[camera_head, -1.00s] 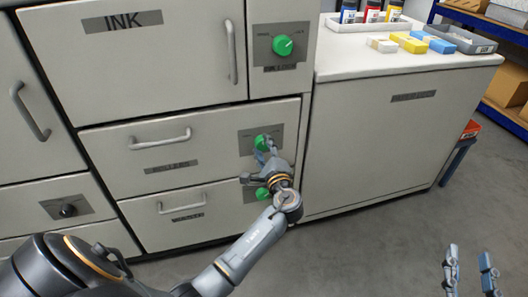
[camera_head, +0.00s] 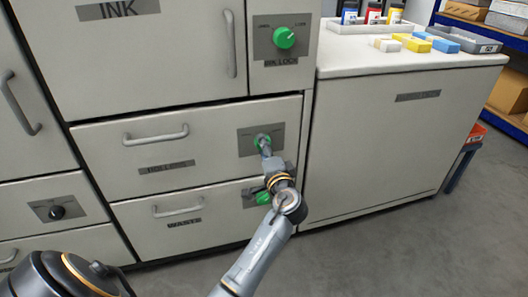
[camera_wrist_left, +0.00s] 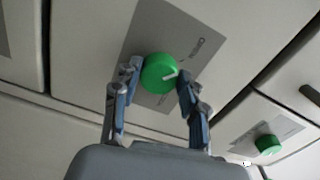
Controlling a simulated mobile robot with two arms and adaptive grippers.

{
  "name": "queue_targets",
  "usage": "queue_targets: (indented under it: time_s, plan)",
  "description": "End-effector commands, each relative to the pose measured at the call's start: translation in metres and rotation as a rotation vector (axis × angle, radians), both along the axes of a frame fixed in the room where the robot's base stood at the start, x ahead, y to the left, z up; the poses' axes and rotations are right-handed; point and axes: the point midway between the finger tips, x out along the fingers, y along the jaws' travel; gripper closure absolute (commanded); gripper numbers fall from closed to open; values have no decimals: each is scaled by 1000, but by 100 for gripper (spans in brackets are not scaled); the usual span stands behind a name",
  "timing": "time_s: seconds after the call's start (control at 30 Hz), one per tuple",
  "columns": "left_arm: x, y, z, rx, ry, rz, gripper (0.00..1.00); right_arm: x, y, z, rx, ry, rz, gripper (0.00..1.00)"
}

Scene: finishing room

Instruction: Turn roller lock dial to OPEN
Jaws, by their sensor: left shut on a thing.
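The green roller lock dial (camera_head: 259,140) sits on a grey plate (camera_head: 246,148) at the right of the middle drawer. My left gripper (camera_head: 263,144) is on it and hides part of it. In the left wrist view my left gripper (camera_wrist_left: 158,77) has one finger on each side of the dial (camera_wrist_left: 157,73). It is shut on the dial. The dial's white mark points right and slightly up in that view. Lettering shows on the plate there, but it is too blurred to read surely. My right gripper is out of view.
Another green dial (camera_head: 284,38) is above, on the ink cabinet. A waste drawer dial (camera_head: 263,198) sits just below my left gripper. Drawer handles (camera_head: 156,136) stick out at left. A white counter (camera_head: 418,60) with bottles and boxes is at right. Floor is clear at lower right.

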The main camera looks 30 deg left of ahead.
Motion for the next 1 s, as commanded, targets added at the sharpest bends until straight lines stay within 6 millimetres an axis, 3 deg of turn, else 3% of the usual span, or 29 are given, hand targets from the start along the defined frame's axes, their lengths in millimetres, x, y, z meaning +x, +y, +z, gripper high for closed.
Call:
queue_targets:
  time_s: [0.57, 0.6, 0.67, 1.0]
  plan:
    - [-1, 0, -2, -23, -21, 2, 89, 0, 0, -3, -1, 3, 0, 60]
    - [-1, 0, -2, -22, -21, 2, 49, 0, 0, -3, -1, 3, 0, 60]
    - [0, 0, -1, -22, -21, 2, 37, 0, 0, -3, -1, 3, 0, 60]
    - [-1, -1, -1, -20, -20, 1, 35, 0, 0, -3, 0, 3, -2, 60]
